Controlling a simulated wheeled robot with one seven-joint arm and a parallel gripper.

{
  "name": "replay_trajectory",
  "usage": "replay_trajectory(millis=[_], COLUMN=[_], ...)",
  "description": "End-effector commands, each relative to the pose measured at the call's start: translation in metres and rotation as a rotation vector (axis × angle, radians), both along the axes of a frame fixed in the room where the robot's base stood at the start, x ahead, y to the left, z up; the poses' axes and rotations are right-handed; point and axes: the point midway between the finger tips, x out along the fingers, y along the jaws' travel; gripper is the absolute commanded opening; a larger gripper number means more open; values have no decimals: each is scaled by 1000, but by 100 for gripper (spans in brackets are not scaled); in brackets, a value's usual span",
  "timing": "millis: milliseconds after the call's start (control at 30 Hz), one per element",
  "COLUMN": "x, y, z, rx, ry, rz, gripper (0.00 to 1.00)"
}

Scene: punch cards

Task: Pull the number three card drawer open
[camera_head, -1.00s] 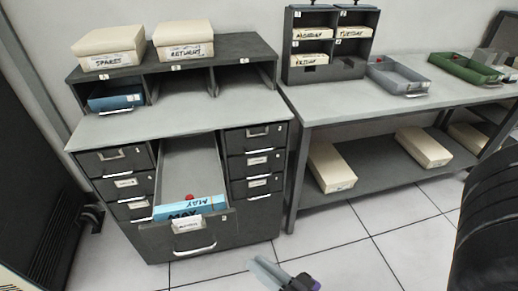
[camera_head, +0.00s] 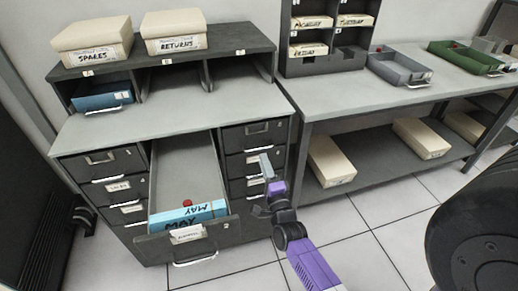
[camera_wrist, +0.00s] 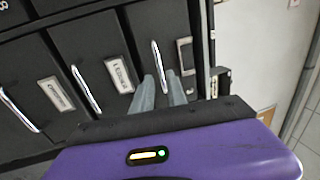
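The dark card cabinet (camera_head: 75,142) has a column of small drawers on each side of an open middle drawer (camera_head: 213,238). The top right drawer (camera_head: 232,138) is shut and has an empty label frame. Number marks on the right drawers are too small to read. My gripper (camera_head: 266,165) is in front of the upper right drawers. In the wrist view, my gripper (camera_wrist: 162,82) is open, its fingertips on either side of the lower end of the top drawer's bright handle (camera_wrist: 157,55). Whether they touch it is unclear.
The pulled-out middle drawer, holding a blue MAY card pack (camera_head: 190,213), juts out left of my gripper. A grey bench (camera_head: 335,100) stands to the right, with pale boxes (camera_head: 332,160) on its shelf. The floor in front is clear.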

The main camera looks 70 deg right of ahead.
Motion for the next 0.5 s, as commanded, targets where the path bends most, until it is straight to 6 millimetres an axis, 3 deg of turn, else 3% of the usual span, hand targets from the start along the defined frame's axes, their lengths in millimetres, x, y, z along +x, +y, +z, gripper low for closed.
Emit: replay_trajectory(millis=[300,500], x=[31,39], y=[-36,-45], z=[10,12], rx=[-1,-1], ry=[1,2], rz=[0,1], gripper=[18,18])
